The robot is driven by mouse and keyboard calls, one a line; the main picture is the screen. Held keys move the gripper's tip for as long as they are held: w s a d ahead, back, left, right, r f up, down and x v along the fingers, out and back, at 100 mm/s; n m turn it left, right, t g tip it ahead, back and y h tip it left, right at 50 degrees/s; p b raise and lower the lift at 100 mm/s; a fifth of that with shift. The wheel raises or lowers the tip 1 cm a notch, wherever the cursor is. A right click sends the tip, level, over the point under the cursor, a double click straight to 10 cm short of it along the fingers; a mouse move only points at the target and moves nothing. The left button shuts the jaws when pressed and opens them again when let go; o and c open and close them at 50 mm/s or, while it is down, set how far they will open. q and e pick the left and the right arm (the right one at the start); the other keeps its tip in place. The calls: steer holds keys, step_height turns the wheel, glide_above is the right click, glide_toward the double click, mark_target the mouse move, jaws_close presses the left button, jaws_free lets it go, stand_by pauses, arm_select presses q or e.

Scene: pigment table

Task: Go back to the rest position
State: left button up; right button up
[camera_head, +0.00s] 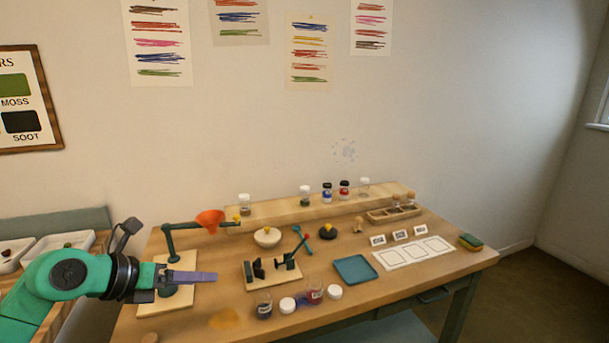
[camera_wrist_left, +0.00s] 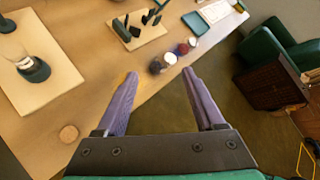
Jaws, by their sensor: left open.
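My left gripper (camera_head: 200,278) reaches in from the left in the head view, above the left end of the wooden table (camera_head: 200,318). In the left wrist view its two purple fingers (camera_wrist_left: 158,100) stand wide apart with nothing between them. Below them are the table's front edge and the floor. My right gripper is in neither view.
A small rack (camera_head: 272,272), jars (camera_head: 315,290), a white bowl (camera_head: 267,237) and a blue tray (camera_head: 355,269) occupy the table. A round cork-coloured disc (camera_wrist_left: 69,133) lies near the front edge.

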arm_select(q)
steer(key=d+r+n+t+h, duration=0.6)
steer(key=d+r+t, duration=0.1)
steer(key=r, duration=0.2)
steer(key=a+f+n+t+y, duration=0.1)
steer(key=a+n+t+y, duration=0.65)
steer(key=n, duration=0.75)
steer(key=s+a+f+n+g+y, duration=0.1)
steer(key=a+f+n+g+y, duration=0.35)
steer(key=f, duration=0.25)
steer(key=s+a+f+n+g+y, duration=0.2)
steer(key=a+f+n+g+y, duration=0.1)
steer(key=f+n+y, duration=0.3)
steer(key=s+d+f+n+g+h, duration=0.2)
steer(key=s+d+f+g+h, duration=0.15)
steer(key=s+f+g, duration=0.45)
steer(key=s+d+f+n+g+h, duration=0.2)
steer(key=s+d+f+g, duration=0.2)
steer(key=s+f, duration=0.8)
step_height(320, 180, down, 26)
steer(key=s+g, duration=0.1)
steer(key=s, duration=0.1)
steer(key=s+a+f+g, duration=0.1)
steer(key=s+a+f, duration=0.2)
steer(key=s+f, duration=0.9)
steer(key=s, duration=0.3)
steer(key=shift+a, duration=0.2)
